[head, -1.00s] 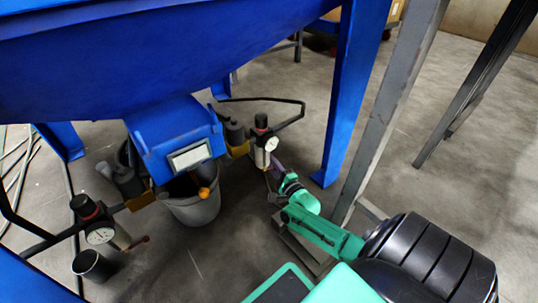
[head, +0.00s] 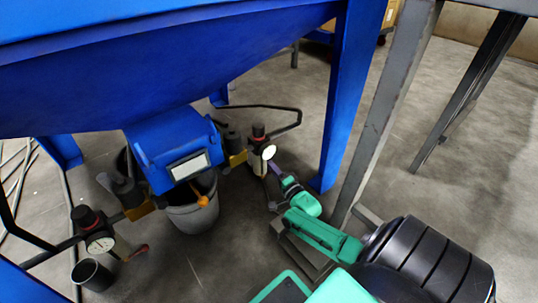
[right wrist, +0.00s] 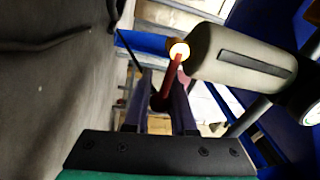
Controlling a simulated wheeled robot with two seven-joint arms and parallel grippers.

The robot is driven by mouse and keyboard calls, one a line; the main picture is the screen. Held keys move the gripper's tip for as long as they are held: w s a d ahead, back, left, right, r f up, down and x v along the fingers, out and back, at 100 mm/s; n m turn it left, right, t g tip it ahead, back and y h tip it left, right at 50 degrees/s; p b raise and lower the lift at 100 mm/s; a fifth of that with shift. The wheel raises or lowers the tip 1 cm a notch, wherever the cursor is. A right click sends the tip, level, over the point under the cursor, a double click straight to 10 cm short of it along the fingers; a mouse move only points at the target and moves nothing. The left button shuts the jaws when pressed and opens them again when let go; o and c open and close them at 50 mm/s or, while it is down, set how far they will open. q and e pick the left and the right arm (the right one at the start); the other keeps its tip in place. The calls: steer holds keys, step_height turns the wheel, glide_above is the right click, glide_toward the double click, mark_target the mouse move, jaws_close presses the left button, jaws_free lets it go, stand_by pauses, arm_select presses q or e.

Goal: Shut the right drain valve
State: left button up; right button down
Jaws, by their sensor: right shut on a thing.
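The right drain valve shows in the right wrist view as a thin red handle (right wrist: 172,74) with a brass-coloured end (right wrist: 179,50), beside a grey filter bowl (right wrist: 240,58). My right gripper (right wrist: 161,92) is shut on the handle, which lies between its two dark fingers. In the head view, my right gripper (head: 273,174) is just below the right regulator (head: 258,148) with its round white gauge (head: 268,152). The handle is hard to make out there, and the gripper hides part of that area. My left gripper is not in view.
A blue hopper (head: 160,70) hangs over the valves. A blue leg (head: 338,110) and a grey post (head: 385,115) stand close to my right arm.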

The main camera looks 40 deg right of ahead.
steer(key=c, duration=0.7)
jaws_free()
steer(key=shift+c, duration=0.2)
steer(key=shift+s, duration=0.1)
steer(key=s+p, duration=0.1)
steer(key=s, duration=0.3)
steer(key=s+f+p, duration=0.1)
steer(key=s+p, duration=0.1)
steer(key=s, duration=0.3)
steer(key=s+a+p, duration=0.1)
steer(key=s+p, duration=0.1)
steer(key=s, duration=0.2)
steer(key=shift+s+a+f, duration=0.1)
steer(key=shift+s+f, duration=0.15)
steer(key=shift+f, duration=0.05)
steer(key=shift+s+f+p, duration=0.1)
steer(key=shift+s+p, duration=0.2)
steer(key=shift+s, duration=0.05)
